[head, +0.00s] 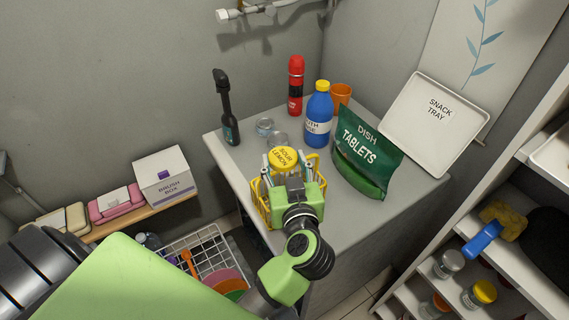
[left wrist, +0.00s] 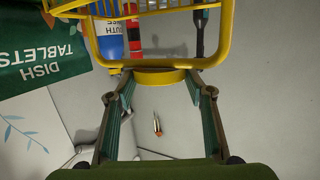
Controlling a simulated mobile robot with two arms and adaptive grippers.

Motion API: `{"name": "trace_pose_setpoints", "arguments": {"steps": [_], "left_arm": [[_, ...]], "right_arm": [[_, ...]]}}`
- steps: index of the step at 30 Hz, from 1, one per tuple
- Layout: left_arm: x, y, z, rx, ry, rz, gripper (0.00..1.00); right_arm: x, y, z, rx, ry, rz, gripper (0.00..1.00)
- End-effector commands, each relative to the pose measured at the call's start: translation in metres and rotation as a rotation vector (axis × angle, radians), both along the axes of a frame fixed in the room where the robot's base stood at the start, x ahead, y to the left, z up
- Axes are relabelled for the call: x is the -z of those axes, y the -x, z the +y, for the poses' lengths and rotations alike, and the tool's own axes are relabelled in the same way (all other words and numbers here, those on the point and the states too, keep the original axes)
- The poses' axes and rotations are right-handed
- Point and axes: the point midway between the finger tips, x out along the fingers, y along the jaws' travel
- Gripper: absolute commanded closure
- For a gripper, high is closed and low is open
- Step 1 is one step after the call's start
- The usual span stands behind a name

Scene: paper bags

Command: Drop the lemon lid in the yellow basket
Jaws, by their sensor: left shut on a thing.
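The yellow wire basket (head: 259,211) stands at the near corner of the grey counter, partly hidden behind my gripper. Its yellow frame also crosses the top of the left wrist view (left wrist: 222,45). The lid appears above the basket's far part; its exact height is unclear. My right gripper is out of view.
A green dish tablets bag (head: 366,150) stands close right of the basket. Behind are clear jars (head: 265,127), a blue bottle (head: 319,115), a red flask (head: 296,86), an orange cup (head: 341,95) and a black brush-like tool (head: 224,108). A snack tray (head: 432,122) leans at right.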

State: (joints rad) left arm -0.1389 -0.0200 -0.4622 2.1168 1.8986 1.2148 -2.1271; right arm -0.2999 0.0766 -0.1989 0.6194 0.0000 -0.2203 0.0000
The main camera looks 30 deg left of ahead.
Motion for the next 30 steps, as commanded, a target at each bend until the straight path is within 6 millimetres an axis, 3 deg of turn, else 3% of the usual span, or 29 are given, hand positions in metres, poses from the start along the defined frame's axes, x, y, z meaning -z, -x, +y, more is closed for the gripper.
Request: {"name": "trace_pose_setpoints", "arguments": {"steps": [7,8,9,10,22,30], "left_arm": [[-0.001,0.000,0.000,0.000,0.000,0.000,0.63],[-0.001,0.000,0.000,0.000,0.000,0.000,0.44],[-0.001,0.000,0.000,0.000,0.000,0.000,0.34],[-0.001,0.000,0.000,0.000,0.000,0.000,0.32],[-0.001,0.004,-0.003,0.000,0.000,0.000,0.32],[-0.009,0.042,-0.032,0.002,0.003,0.004,0.32]], "right_arm": [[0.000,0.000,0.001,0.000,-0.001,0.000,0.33],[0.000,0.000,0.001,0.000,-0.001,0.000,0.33],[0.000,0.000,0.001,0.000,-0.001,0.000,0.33],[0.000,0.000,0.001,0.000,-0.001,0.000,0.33],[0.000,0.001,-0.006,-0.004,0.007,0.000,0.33],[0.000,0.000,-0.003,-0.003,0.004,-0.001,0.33]]}}
